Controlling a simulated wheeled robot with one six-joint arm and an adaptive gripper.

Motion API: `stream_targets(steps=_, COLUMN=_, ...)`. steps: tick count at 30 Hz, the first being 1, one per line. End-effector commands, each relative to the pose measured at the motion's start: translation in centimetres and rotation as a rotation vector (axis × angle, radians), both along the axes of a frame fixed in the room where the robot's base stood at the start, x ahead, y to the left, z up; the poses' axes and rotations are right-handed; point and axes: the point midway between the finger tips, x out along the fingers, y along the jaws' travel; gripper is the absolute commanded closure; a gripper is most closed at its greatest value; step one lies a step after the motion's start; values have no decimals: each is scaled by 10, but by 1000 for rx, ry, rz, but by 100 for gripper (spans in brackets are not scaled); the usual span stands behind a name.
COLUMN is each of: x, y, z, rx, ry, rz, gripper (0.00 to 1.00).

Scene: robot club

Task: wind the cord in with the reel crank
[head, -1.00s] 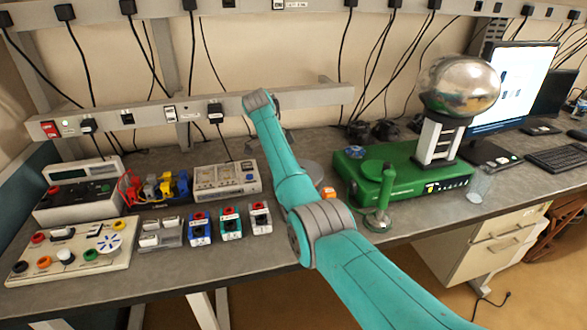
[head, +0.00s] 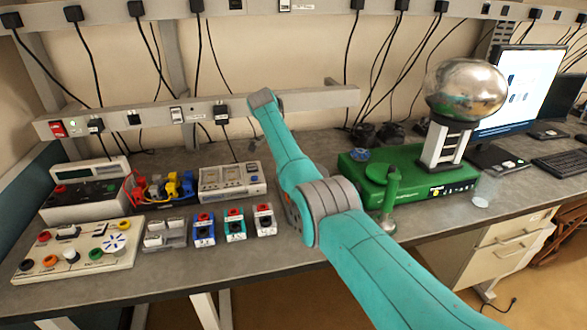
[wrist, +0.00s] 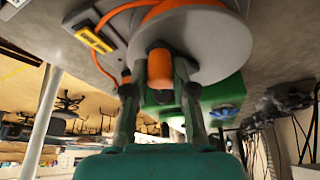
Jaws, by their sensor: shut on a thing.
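In the wrist view the cord reel (wrist: 215,62) shows as a grey disc with orange cord (wrist: 185,6) wound at its hub. The crank's orange knob (wrist: 160,68) stands between the two fingers of my gripper (wrist: 160,90), which is shut on it. A thin length of orange cord (wrist: 112,28) runs past the reel's left side, beside a yellow and grey block (wrist: 92,32). In the head view my arm hides the reel, the crank and my gripper.
A green generator base (head: 425,182) with a silver globe (head: 466,88) stands right of my arm. A green post on a round foot (head: 390,200) stands before it. Left of my arm are small switch boxes (head: 235,224), a meter (head: 232,182) and a control panel (head: 78,250).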

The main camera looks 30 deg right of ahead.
Motion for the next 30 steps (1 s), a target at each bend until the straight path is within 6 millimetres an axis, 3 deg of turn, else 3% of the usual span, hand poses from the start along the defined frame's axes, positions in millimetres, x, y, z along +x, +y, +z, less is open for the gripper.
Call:
stream_targets(steps=1, x=-1, y=0, z=-1, rx=1, ry=3, rz=-1, gripper=67)
stream_targets(steps=3, x=-1, y=0, z=-1, rx=0, ry=2, rz=-1, gripper=49)
stream_targets(steps=14, x=1, y=1, z=2, rx=0, ry=0, rz=0, gripper=49)
stream_targets(steps=30, x=14, y=20, z=60, rx=1, ry=1, rz=1, gripper=49)
